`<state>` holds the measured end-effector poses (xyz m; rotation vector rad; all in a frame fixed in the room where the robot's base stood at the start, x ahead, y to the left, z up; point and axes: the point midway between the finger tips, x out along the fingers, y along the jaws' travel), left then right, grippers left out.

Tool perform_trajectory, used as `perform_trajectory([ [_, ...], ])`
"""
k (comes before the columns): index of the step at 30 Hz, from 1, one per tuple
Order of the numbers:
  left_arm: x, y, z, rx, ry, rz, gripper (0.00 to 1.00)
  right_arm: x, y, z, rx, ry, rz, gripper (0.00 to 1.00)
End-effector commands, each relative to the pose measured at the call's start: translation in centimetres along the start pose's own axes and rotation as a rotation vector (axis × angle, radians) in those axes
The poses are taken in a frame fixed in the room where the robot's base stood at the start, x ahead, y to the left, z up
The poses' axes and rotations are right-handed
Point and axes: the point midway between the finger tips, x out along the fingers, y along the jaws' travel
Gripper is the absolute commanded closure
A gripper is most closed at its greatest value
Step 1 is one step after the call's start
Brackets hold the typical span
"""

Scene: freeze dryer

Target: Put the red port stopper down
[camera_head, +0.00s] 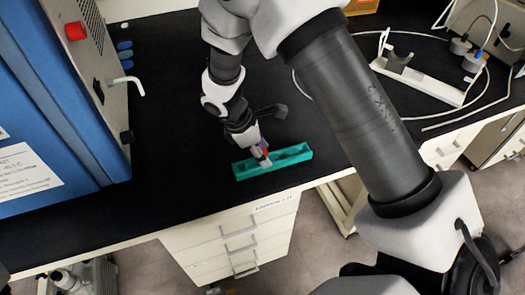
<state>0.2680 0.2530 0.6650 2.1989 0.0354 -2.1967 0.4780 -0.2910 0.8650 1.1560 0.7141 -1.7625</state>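My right gripper (262,157) points down at the teal tray (305,154), at its middle. The tray is long and narrow, with open compartments, and lies near the front edge of the black bench. A small patch of red, which looks like the red port stopper (266,151), shows at the fingertips. The fingers hide most of it. It is too small to tell whether the fingers are closed on it or whether it touches the tray. My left gripper is not in view.
The blue and grey freeze dryer (45,95) stands at the left, with a red knob (75,31) and a white port tube (128,83). A white stand (425,80) and loose cables lie at the back right. The bench between dryer and tray is clear.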

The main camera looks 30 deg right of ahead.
Motion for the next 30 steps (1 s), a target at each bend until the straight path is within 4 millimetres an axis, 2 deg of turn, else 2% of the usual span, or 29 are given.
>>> perform_trajectory([
  [4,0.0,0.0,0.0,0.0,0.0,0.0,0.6,-0.3,0.0,0.0,0.001,0.0,0.001,0.47],
  [7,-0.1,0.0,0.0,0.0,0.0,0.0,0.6,-1.6,0.1,0.0,0.001,-0.001,0.003,0.47],
  [15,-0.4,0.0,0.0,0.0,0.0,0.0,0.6,-8.3,0.1,0.0,0.001,0.001,0.006,0.47],
  [19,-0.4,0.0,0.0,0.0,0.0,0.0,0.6,-10.8,0.1,0.0,0.001,0.0,0.004,0.47],
  [23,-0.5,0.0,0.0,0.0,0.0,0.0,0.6,-11.9,0.0,0.0,0.0,0.0,0.001,0.47],
  [30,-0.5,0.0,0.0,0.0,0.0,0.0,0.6,-12.0,0.0,0.0,0.0,-0.001,0.0,0.47],
])
